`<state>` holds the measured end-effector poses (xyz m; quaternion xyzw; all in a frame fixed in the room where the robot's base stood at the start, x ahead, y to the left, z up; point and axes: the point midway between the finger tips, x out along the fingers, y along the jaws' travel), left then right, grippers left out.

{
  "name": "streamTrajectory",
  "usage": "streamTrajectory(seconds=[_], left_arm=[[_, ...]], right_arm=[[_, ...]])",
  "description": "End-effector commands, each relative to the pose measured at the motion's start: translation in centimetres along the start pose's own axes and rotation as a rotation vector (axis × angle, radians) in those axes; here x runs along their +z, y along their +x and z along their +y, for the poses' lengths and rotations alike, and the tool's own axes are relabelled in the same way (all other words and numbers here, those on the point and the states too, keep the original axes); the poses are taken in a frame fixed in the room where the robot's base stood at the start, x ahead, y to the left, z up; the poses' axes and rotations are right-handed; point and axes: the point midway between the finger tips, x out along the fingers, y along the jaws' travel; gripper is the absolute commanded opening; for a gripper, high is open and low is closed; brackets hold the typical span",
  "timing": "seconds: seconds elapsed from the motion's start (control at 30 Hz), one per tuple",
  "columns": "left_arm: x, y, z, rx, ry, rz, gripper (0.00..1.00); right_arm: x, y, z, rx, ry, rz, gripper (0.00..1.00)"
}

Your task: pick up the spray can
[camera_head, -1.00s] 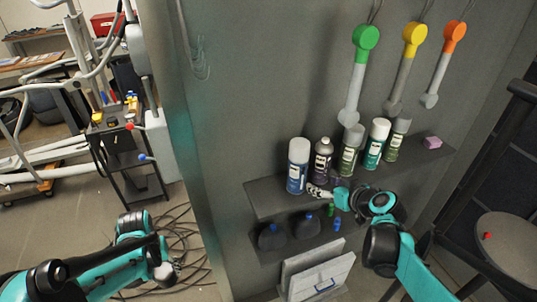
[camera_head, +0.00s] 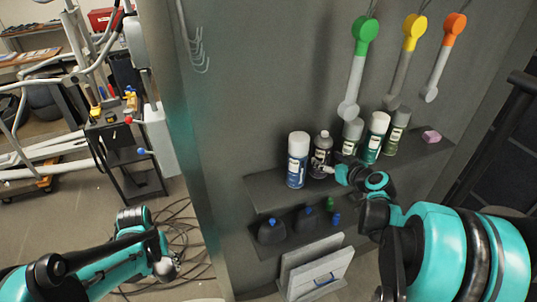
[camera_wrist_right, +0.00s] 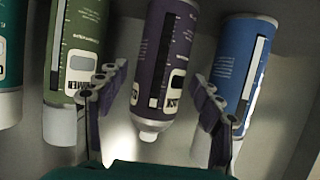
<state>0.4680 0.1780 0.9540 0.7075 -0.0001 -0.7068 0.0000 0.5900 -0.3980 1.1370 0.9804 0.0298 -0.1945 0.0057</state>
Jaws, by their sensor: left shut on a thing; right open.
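Several spray cans stand upright on the upper shelf: a blue one with a white cap (camera_head: 298,160), a dark purple one (camera_head: 320,155) and green ones (camera_head: 374,138). My right gripper (camera_head: 330,170) is open in front of the purple can. In the right wrist view the purple can (camera_wrist_right: 165,65) lies between the two spread fingers of the gripper (camera_wrist_right: 158,105), with the blue can (camera_wrist_right: 240,70) and olive-green can (camera_wrist_right: 75,60) to either side. Finger contact is not clear. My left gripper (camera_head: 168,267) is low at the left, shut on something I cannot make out.
A pink block (camera_head: 431,136) sits at the shelf's right end. Dark bottles (camera_head: 271,231) stand on the lower shelf. Green, yellow and orange-headed tools (camera_head: 355,80) hang above the cans. A cart (camera_head: 125,150) stands at left; cables lie on the floor.

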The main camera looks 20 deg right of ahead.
Motion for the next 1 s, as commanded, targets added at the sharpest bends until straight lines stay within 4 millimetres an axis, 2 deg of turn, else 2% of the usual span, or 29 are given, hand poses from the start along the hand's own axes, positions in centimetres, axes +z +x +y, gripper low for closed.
streamTrajectory(seconds=[0.23, 0.47, 0.5, 0.67, 1.0], left_arm=[[0.0, 1.0, 0.0, 0.0, 0.0, 0.0, 0.43], [0.0, 1.0, 0.0, 0.0, 0.0, 0.0, 0.43], [0.0, 1.0, 0.0, 0.0, 0.0, 0.0, 0.43], [0.0, 1.0, 0.0, 0.0, 0.0, 0.0, 0.43], [0.0, 0.9, 0.0, 0.0, 0.0, 0.0, 0.43]], right_arm=[[0.0, 3.9, -0.2, -0.001, -0.002, 0.0, 0.67], [-0.1, 4.2, -0.2, 0.001, -0.001, 0.0, 0.67], [-0.1, 4.1, -0.2, 0.001, -0.001, 0.0, 0.61], [-0.1, 4.1, -0.2, 0.0, -0.001, 0.0, 0.2], [-0.3, 4.0, -0.2, 0.001, -0.001, 0.0, 0.2]])
